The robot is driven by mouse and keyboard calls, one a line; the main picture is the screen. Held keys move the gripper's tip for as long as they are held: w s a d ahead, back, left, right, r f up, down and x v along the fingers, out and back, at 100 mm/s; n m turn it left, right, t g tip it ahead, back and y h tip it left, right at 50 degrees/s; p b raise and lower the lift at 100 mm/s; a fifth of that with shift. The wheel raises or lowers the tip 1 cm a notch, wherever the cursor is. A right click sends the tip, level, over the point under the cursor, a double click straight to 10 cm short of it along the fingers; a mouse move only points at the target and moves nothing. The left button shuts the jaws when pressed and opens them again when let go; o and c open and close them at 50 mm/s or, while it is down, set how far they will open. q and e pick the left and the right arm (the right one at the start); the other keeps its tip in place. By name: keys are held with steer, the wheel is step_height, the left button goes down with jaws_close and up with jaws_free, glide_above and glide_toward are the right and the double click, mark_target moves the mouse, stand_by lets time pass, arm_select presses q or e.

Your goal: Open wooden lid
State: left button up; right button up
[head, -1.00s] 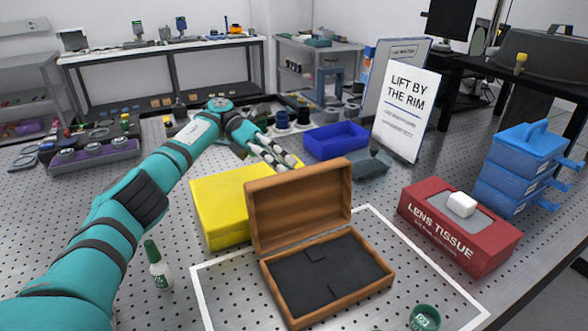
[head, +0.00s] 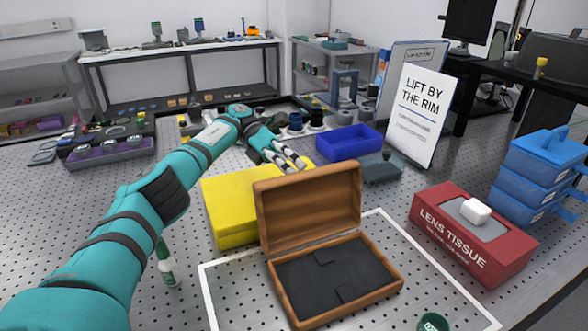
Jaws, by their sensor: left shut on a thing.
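The wooden lid (head: 308,209) stands raised, hinged along the back edge of a wooden box. The box base (head: 352,308) is on the perforated table, and its dark padded inside (head: 335,272) is exposed. My left gripper (head: 290,164) is at the lid's upper rim, reaching over from behind. It is shut on the lid's rim, though the contact is partly hidden behind the wood. My right gripper is not in the view.
A yellow block (head: 230,210) stands close behind the lid. A red lens tissue box (head: 470,238) and blue drawers (head: 540,175) are to the right. A green-capped bottle (head: 166,265) stands by my left arm. A blue bin (head: 348,145) and a sign (head: 418,115) are behind.

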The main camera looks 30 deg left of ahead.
arm_select(q)
steer(key=shift+s+a+f, duration=0.1)
steer(key=shift+f, duration=0.3)
steer(key=shift+r, duration=0.35)
step_height(320, 180, up, 10)
steer(key=shift+f, duration=0.15)
stand_by(0.6)
